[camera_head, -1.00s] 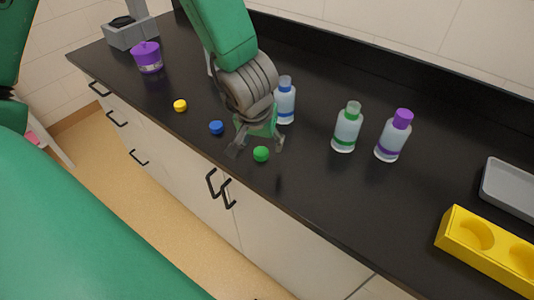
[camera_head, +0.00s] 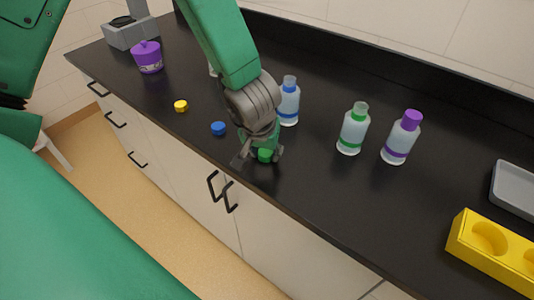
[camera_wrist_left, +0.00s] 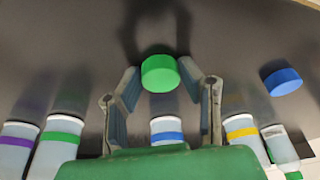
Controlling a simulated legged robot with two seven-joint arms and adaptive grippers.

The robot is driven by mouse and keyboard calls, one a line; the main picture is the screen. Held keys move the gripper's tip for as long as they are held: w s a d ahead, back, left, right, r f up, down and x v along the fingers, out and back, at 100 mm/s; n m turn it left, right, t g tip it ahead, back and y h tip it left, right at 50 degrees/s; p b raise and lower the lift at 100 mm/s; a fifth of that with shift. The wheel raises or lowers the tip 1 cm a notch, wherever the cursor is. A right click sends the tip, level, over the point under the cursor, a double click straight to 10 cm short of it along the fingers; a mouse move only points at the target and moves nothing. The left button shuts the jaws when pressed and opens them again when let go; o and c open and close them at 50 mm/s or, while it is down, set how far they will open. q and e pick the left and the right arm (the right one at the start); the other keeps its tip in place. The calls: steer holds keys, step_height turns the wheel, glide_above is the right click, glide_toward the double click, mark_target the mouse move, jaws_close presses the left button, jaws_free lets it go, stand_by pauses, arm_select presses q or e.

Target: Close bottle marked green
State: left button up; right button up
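The green cap (camera_head: 265,155) lies on the black counter near its front edge. It also shows in the left wrist view (camera_wrist_left: 160,74). My left gripper (camera_head: 262,160) is low over the counter with its fingers on both sides of the green cap. In the left wrist view the fingers (camera_wrist_left: 158,78) are spread, with narrow gaps between them and the cap. The bottle with the green band (camera_head: 352,130) stands upright to the right, with no cap on its neck; it also shows in the left wrist view (camera_wrist_left: 58,146). My right gripper is not in view.
A blue cap (camera_head: 218,129) and a yellow cap (camera_head: 181,106) lie to the left. A blue-banded bottle (camera_head: 288,103) stands behind my gripper. A purple-capped bottle (camera_head: 401,138), yellow rack (camera_head: 470,252) and grey tray (camera_head: 515,187) are right. A purple container (camera_head: 147,58) stands far left.

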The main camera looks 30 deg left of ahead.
mark_target(267, 154)
arm_select(q)
steer(key=shift+s+a+f, duration=0.1)
steer(key=shift+a+f, duration=0.05)
steer(key=shift+a, duration=0.35)
steer(key=shift+d, duration=0.45)
steer(key=r, duration=0.1)
steer(key=r+p, duration=0.1)
steer(key=r, duration=0.1)
steer(key=r+p, duration=0.1)
steer(key=shift+d+r, duration=0.2)
steer(key=shift+d, duration=0.1)
steer(key=r+p, duration=0.2)
steer(key=r, duration=0.1)
steer(key=r+p, duration=0.1)
steer(key=shift+a+r, duration=0.35)
steer(key=shift+r, duration=0.55)
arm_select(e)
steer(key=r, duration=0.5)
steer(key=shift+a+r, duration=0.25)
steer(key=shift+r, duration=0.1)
arm_select(q)
steer(key=shift+d, duration=0.15)
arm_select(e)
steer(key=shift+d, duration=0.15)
